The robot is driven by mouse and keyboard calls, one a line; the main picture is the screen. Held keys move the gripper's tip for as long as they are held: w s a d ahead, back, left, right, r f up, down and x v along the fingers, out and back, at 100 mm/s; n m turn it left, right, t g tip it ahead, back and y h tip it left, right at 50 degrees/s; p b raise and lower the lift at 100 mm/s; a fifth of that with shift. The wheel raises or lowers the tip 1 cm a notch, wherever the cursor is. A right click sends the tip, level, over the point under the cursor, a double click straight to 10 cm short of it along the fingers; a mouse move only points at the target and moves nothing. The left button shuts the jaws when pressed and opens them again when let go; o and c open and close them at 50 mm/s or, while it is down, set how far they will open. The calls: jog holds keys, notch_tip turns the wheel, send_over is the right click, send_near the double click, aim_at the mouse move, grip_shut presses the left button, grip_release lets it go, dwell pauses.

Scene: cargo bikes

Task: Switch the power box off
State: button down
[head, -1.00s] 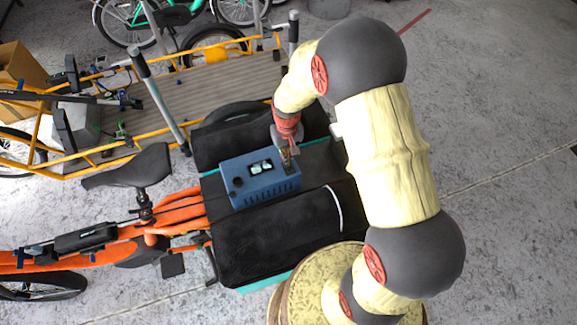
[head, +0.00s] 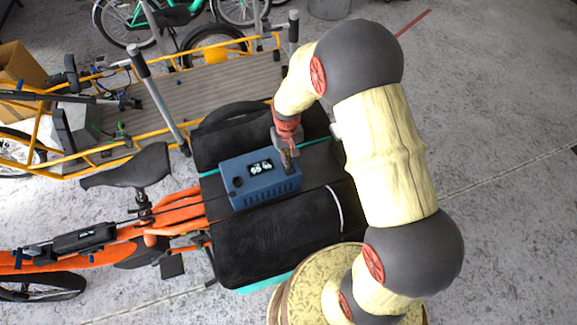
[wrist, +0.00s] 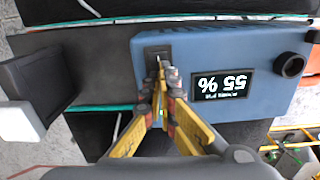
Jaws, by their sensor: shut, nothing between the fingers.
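The blue power box (head: 265,188) sits on the black cargo deck of the orange bike. Its small dark screen (head: 260,167) is lit; in the wrist view the screen (wrist: 222,85) shows upside-down white characters that look like 55 %. A dark switch (wrist: 153,52) is set in the box top, beside the screen. My gripper (head: 288,163) points down at the box's right end. In the wrist view my gripper (wrist: 161,72) is shut and empty, its tips over the switch and partly covering it. I cannot tell whether they touch it.
Black padded bags (head: 280,238) lie on both sides of the box. The bike's saddle (head: 130,167) is to the left. A yellow-framed cargo bike with a wooden deck (head: 215,85) stands behind. Grey floor (head: 500,130) is clear on the right.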

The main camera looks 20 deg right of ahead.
jog(key=shift+f, duration=0.2)
jog(key=shift+r+p, duration=2.65)
jog(key=shift+r, duration=0.9)
jog(key=s+g, duration=0.1)
jog(key=s, duration=0.4)
jog(key=s+r+t, duration=0.2)
jog(key=s+r, duration=0.3)
jog(key=r, duration=0.6)
jog(key=s+r+t, duration=0.2)
jog(key=s+r, duration=0.4)
jog(key=r, duration=0.5)
jog(key=s+r+t, duration=0.2)
jog(key=s+r, duration=0.4)
jog(key=r, duration=0.5)
jog(key=shift+s+r+t, duration=0.15)
jog(key=shift+s+t, duration=0.05)
jog(key=shift+t, duration=0.1)
